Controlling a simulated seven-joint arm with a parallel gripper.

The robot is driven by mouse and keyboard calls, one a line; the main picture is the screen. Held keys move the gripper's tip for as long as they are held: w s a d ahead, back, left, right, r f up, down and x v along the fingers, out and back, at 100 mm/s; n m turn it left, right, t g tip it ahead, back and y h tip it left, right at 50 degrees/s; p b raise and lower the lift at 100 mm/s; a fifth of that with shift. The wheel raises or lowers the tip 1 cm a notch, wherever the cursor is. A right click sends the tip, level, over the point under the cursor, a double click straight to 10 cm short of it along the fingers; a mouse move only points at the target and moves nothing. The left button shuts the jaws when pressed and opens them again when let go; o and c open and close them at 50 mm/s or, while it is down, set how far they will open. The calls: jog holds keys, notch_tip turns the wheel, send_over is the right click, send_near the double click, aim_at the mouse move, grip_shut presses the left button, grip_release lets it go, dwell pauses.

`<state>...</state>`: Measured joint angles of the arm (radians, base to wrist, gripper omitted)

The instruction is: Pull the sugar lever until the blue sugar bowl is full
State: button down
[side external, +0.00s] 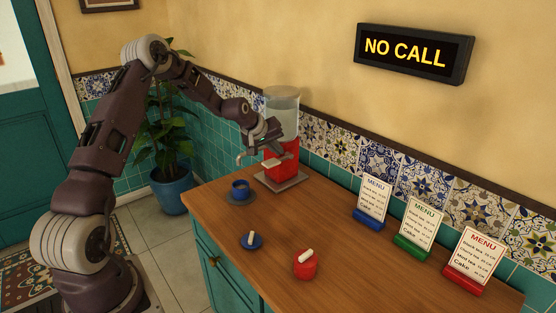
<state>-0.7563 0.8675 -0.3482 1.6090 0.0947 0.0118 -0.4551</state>
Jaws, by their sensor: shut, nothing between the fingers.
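A dispenser with a clear upper tank (283,107) and a red body (287,160) stands on a grey base at the back of the counter. A pale bar (272,162) shows low on its front; I cannot tell for sure if it is the sugar lever. An open blue bowl (240,186) stands on a dark saucer, left of and in front of the dispenser; its fill is too small to tell. A flat blue lid with a white handle (251,240) lies nearer. My gripper (272,147) is shut and empty at the dispenser's front, partly covering it; contact is unclear.
A red lidded pot with a white handle (305,264) stands at the counter's front. Blue (371,201), green (417,227) and red (471,261) menu stands line the right rear. The middle of the wooden counter (330,225) is clear. A wall sign (414,53) reads "NO CALL".

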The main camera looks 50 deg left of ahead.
aim_at(276, 160)
jog(key=shift+f, duration=0.3)
jog(key=shift+s+f, duration=0.15)
jog(key=shift+f, duration=0.65)
jog(key=shift+s+f, duration=0.1)
jog(key=shift+f, duration=0.7)
dwell(1.3)
jog(key=shift+w+r, duration=0.2)
jog(key=shift+r, duration=1.8)
jog(key=shift+w+r, duration=0.2)
jog(key=shift+r, duration=2.35)
